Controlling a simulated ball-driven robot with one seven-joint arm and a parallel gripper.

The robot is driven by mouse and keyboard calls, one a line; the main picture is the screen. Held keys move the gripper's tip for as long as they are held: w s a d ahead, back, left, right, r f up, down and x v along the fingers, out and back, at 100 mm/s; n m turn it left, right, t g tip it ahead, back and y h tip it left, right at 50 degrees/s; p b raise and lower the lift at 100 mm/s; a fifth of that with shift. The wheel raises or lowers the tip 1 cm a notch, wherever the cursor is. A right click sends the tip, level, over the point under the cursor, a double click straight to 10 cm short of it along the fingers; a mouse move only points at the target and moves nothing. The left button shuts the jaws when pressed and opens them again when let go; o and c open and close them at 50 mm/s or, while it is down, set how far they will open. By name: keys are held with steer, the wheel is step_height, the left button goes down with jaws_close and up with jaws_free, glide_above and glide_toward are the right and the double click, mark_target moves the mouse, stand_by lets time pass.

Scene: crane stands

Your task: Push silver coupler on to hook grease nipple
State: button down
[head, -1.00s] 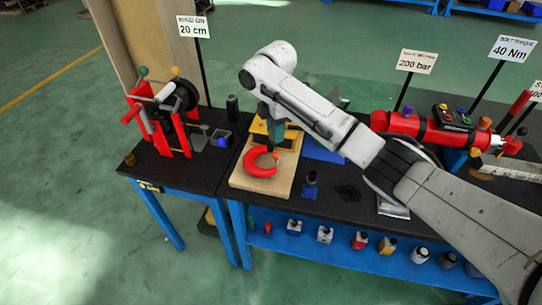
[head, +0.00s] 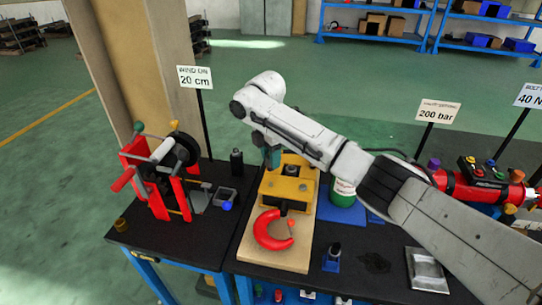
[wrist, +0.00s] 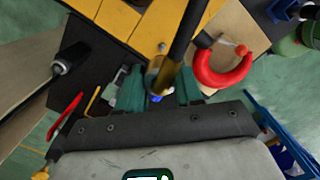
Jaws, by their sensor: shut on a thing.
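The red hook (head: 270,232) lies on a pale wooden board in front of the yellow block (head: 288,188). The hook also shows at upper right in the wrist view (wrist: 222,70). A small orange spot (wrist: 241,50) sits in the hook's opening; I cannot tell whether it is the grease nipple. My gripper (head: 272,157) is above the back left of the yellow block, apart from the hook. In the wrist view its teal fingers (wrist: 160,92) are shut around a metallic piece (wrist: 155,76) that looks like the coupler, with a dark rod or hose above. The coupler's mouth is hidden.
A red-framed winch (head: 165,175) stands on the left table, with a black bottle (head: 236,163) and small tray beside it. A green bottle (head: 343,192) stands right of the yellow block. A red cylinder (head: 480,188) lies at right. Sign posts rise behind the tables.

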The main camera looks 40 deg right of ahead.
steer(key=shift+f+b, duration=1.55)
steer(key=shift+f, duration=0.55)
steer(key=shift+p, duration=0.35)
steer(key=shift+f+b, duration=0.4)
steer(key=shift+f, duration=0.5)
steer(key=c, duration=0.7)
jaws_free()
steer(key=shift+o, duration=0.2)
step_height(320, 180, up, 5)
steer(key=p, duration=0.4)
steer(key=shift+a+p, duration=0.15)
steer(key=shift+p, duration=0.25)
